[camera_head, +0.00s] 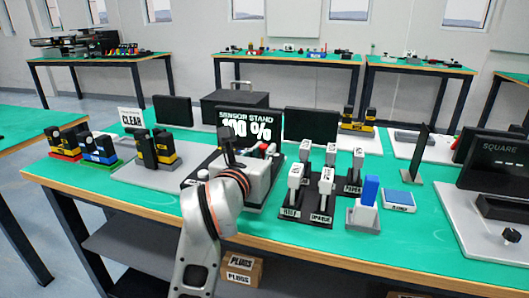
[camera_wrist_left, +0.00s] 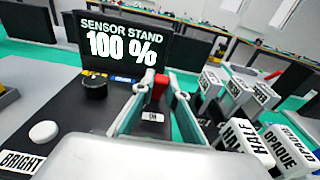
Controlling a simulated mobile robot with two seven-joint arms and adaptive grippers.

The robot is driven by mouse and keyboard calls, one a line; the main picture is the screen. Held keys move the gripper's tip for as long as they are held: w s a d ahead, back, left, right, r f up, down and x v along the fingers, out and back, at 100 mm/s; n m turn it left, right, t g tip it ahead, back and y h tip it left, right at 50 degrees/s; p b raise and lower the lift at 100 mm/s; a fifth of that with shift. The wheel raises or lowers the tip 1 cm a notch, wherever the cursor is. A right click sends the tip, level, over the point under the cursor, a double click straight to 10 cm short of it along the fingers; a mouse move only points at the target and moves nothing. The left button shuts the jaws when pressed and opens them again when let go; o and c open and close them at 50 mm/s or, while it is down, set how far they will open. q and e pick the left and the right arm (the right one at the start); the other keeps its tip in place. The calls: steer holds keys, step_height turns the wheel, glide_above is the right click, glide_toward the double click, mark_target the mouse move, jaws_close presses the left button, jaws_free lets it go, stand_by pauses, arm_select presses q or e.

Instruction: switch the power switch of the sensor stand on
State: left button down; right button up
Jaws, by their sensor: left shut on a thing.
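The sensor stand shows in the head view, its black screen (camera_head: 245,124) reading "SENSOR STAND 100 %". The screen also fills the upper left of the left wrist view (camera_wrist_left: 122,46). A red switch lever (camera_wrist_left: 160,86) stands on the dark base, with a small label plate (camera_wrist_left: 152,117) in front of it. My left gripper (camera_wrist_left: 160,90) is shut on the red lever, one finger on each side. In the head view my left gripper (camera_head: 265,150) is over the base, partly hiding it. My right gripper is not in view.
A black knob (camera_wrist_left: 95,86) and a white round button (camera_wrist_left: 43,132) labelled "BRIGHT" lie left of the lever. Several white labelled blocks (camera_head: 325,181) stand close on the right, with a blue block (camera_head: 370,190) beyond. Bare green tabletop (camera_head: 300,238) shows in front.

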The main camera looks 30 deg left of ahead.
mark_target(264, 145)
arm_select(q)
steer(key=c, duration=2)
jaws_free()
steer(key=shift+r, duration=0.2)
step_height(264, 145, up, 10)
steer(key=shift+f, duration=0.2)
